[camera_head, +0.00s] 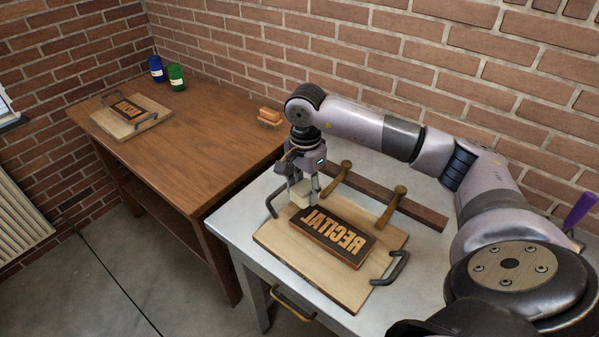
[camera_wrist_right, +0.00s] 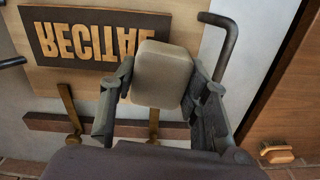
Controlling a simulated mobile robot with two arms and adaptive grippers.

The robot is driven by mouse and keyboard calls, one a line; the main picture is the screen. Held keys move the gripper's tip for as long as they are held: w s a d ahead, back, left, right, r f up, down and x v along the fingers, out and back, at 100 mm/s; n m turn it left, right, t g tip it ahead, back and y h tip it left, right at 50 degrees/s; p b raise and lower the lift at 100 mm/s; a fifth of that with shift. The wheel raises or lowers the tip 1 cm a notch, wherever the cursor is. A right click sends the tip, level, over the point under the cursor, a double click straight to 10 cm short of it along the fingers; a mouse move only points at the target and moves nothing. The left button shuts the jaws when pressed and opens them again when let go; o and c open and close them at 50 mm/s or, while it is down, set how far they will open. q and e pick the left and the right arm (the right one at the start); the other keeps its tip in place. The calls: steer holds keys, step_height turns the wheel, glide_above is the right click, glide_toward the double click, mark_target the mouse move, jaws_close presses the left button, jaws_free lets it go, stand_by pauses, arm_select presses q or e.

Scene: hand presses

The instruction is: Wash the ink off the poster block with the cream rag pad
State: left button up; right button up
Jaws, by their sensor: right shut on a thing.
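The poster block (camera_head: 338,236) is a dark slab with raised, mirrored tan letters reading RECITAL. It lies flat on a wooden board (camera_head: 277,239) with dark handles, on the grey table; it also shows in the right wrist view (camera_wrist_right: 88,55). My right gripper (camera_head: 304,188) is shut on the cream rag pad (camera_wrist_right: 163,73), which sits between its fingers. The pad, also in the head view (camera_head: 301,195), is at the block's left end, beside the last letter. I cannot tell whether it touches the block. My left gripper is out of view.
Two wooden-handled tools (camera_head: 391,207) rest on a brown rail (camera_head: 425,213) behind the board. A brown table (camera_head: 210,130) at left holds a second board with a smaller lettered block (camera_head: 128,108), blue (camera_head: 156,69) and green (camera_head: 177,77) cans, and a brush (camera_head: 270,116).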

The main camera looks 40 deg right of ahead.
steer(key=shift+w+r+p, duration=0.15)
steer(key=shift+r+p, duration=0.25)
steer(key=shift+r, duration=0.55)
steer(key=shift+w+r+p, duration=0.1)
steer(key=shift+r+p, duration=0.35)
steer(key=shift+r, duration=0.6)
